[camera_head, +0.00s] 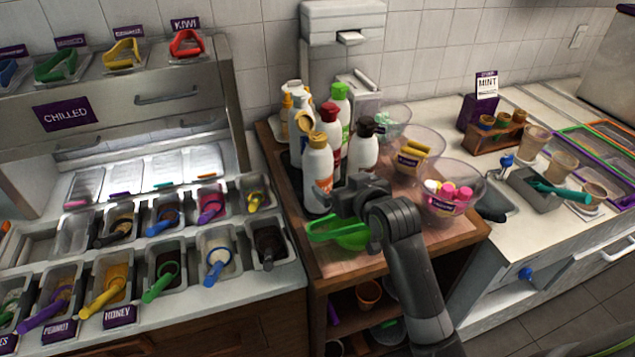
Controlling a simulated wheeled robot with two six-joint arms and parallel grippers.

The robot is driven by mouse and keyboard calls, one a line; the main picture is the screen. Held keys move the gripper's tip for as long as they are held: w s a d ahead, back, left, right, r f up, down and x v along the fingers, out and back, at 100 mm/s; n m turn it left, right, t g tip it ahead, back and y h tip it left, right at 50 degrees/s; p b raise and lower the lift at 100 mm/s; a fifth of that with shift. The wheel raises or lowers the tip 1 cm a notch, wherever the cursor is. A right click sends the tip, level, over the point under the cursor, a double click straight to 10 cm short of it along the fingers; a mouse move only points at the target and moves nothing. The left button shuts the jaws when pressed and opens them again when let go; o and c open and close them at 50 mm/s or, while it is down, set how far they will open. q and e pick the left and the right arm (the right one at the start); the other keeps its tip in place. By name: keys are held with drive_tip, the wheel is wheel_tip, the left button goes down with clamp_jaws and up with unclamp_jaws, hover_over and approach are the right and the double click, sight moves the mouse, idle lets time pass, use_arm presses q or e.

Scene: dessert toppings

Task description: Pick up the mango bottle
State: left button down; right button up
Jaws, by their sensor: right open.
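Several white squeeze bottles stand upright in a group on the wooden cart. The front one (318,178) has a gold cap and an orange mark on its label. It looks like the mango bottle, though I cannot read its name. My right gripper (338,203) is open, just right of this bottle's lower part. The gripper and wrist hide part of the cart top. I cannot tell whether a finger touches the bottle. My left gripper is not in view.
A green bowl-like item (345,232) lies below my right gripper. Other bottles, with red (330,135), green (341,105) and black (364,147) caps, crowd behind. Clear bowls (452,183) stand to the right. Topping bins (268,245) fill the left counter.

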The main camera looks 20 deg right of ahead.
sight(324, 174)
drive_tip(key=p+x, duration=0.1)
drive_tip(key=x, duration=0.6)
drive_tip(key=shift+w+a+f+p, duration=0.25)
drive_tip(key=shift+w+p, duration=0.15)
drive_tip(key=shift+w, duration=0.15)
drive_tip(key=x, duration=0.2)
drive_tip(key=shift+w+a+f+p, duration=0.15)
drive_tip(key=shift+w+f+p, duration=0.15)
drive_tip(key=shift+p, duration=0.1)
drive_tip(key=shift+w+f, duration=0.3)
drive_tip(key=shift+w, duration=0.25)
drive_tip(key=shift+c, duration=0.4)
drive_tip(key=c, duration=0.9)
drive_tip(key=shift+w+r, duration=0.15)
drive_tip(key=shift+r, duration=0.1)
drive_tip(key=shift+c, duration=0.4)
